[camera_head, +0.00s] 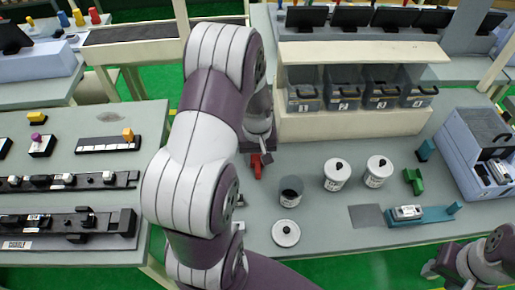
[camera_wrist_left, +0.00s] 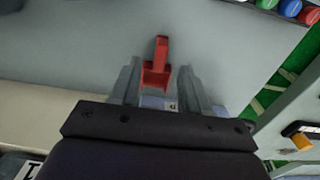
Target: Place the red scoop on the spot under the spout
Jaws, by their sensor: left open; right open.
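The red scoop (camera_head: 257,168) lies on the grey workbench, left of the shelf unit. In the left wrist view the red scoop (camera_wrist_left: 157,72) shows between the two fingers, its handle pointing up the picture. My left gripper (camera_head: 257,150) is open right at the scoop; it also shows in the left wrist view (camera_wrist_left: 160,84), with gaps on both sides of the scoop. My right gripper (camera_head: 430,270) is at the bottom right, open, away from the scoop. I cannot make out the spout or the spot under it for sure.
Numbered bins (camera_head: 342,95) stand in a cream shelf unit (camera_head: 350,124). An open canister (camera_head: 290,191), two lidded canisters (camera_head: 337,175), a loose lid (camera_head: 286,233), a green block (camera_head: 413,181) and a dark square (camera_head: 367,216) are on the bench. A blue-grey machine (camera_head: 475,140) stands right.

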